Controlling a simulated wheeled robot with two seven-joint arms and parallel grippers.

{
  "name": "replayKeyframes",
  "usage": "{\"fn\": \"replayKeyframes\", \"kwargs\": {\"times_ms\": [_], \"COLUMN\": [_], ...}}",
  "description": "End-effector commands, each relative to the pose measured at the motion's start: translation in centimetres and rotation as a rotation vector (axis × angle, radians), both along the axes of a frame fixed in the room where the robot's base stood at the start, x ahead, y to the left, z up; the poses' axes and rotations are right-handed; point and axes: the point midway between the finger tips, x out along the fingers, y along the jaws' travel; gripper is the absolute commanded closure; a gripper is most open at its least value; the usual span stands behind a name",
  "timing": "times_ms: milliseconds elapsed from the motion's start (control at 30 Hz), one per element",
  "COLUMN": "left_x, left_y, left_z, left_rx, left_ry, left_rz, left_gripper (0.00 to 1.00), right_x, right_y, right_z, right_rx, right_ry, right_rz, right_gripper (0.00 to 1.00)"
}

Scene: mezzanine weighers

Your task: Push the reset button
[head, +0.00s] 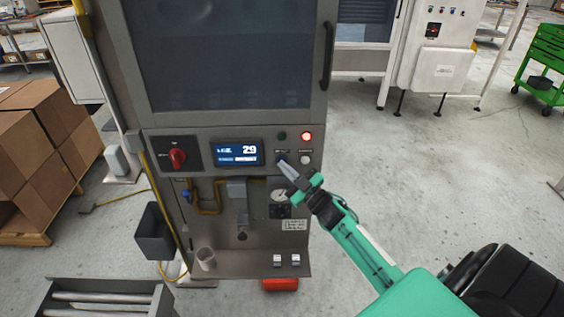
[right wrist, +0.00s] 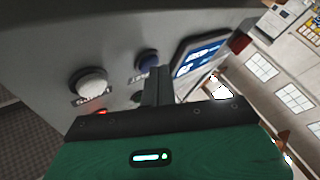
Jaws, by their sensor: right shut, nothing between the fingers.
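The machine's control panel (head: 220,166) carries a blue button (head: 280,155) and a white button (head: 305,159) side by side, right of the display. In the right wrist view the blue button (right wrist: 148,60) is just beyond my fingertips and the white button (right wrist: 90,83) is to the left. My left gripper is out of view.
The display (head: 236,152) shows 29. A red lamp (head: 306,136) is lit above the white button, beside a dark green one (head: 282,135). A red rotary switch (head: 177,157) is at left. A cup (head: 206,259) stands on the lower shelf.

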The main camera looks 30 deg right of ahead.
Motion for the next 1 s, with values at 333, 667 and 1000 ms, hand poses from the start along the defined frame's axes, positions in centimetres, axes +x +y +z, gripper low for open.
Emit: {"fn": "replayKeyframes", "kwargs": {"times_ms": [333, 667, 1000], "left_x": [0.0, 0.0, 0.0], "left_y": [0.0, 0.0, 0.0], "left_z": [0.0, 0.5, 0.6], "left_rx": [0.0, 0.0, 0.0], "left_ry": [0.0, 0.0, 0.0], "left_rz": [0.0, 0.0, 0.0], "left_gripper": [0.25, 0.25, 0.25], "right_x": [0.1, -0.7, -1.3], "right_y": [-0.1, 0.5, 0.8], "right_z": [0.1, 0.1, 0.0], "right_rx": [-0.001, 0.002, -0.001], "right_ry": [-0.001, 0.0, 0.0], "right_rz": [-0.001, 0.001, 0.0], "right_gripper": [1.0, 1.0, 1.0]}}
